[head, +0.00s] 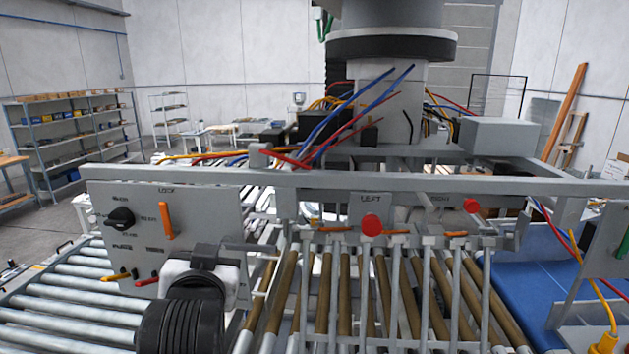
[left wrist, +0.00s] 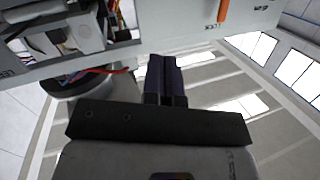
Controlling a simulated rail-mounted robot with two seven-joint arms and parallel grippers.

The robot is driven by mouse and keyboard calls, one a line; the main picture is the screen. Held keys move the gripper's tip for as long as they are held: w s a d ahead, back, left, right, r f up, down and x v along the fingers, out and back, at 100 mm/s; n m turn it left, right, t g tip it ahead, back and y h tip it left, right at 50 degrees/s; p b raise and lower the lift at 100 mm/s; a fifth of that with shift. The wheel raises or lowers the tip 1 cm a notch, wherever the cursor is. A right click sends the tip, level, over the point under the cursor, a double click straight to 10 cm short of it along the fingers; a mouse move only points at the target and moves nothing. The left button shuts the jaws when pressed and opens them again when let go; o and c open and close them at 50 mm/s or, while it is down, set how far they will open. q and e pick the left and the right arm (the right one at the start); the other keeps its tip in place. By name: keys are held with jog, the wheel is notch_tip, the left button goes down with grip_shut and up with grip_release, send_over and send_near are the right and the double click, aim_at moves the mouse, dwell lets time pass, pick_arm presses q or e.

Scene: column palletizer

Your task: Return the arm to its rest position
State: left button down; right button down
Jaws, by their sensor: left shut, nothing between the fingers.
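My left gripper (left wrist: 166,66) shows in the left wrist view with its two dark fingers together, shut and empty. The grey control panel (left wrist: 130,58) crosses the top of that view, upside down, with its orange handle (left wrist: 223,11) near the upper right. The fingers point toward the panel; I cannot tell the gap. In the head view my left arm's black and white wrist stands at the lower left, in front of the panel (head: 215,200). The fingers cannot be made out there. The orange handle (head: 166,221) is upright. My right gripper is in neither view.
The panel also carries a black rotary knob (head: 121,217). A grey rail (head: 380,181) runs across the cell, with red buttons (head: 371,225) below it. Roller conveyors (head: 75,290) lie at the left, and a blue belt (head: 535,290) at the right. Shelves (head: 75,130) stand far back.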

pick_arm(q)
jog(key=s+a+f+g+h+p, duration=0.1)
jog(key=s+a+f+g+p, duration=0.15)
jog(key=s+f, duration=0.75)
jog(key=s+a+f+m+g+h+p, duration=0.15)
jog(key=s+f+g, duration=0.25)
jog(key=s+f, duration=0.65)
jog(key=s+a+f+g+h+p, duration=0.1)
jog(key=s+f+g+h+p, duration=0.15)
jog(key=s+f, duration=0.75)
jog(key=s+f+g+y, duration=0.1)
jog(key=s+f+g, duration=0.2)
jog(key=s+f, duration=0.4)
notch_tip(320, 180, down, 3)
jog(key=shift+s+a+f+g+p, duration=0.15)
jog(key=shift+s+g+p, duration=0.1)
jog(key=shift+g+p, duration=0.1)
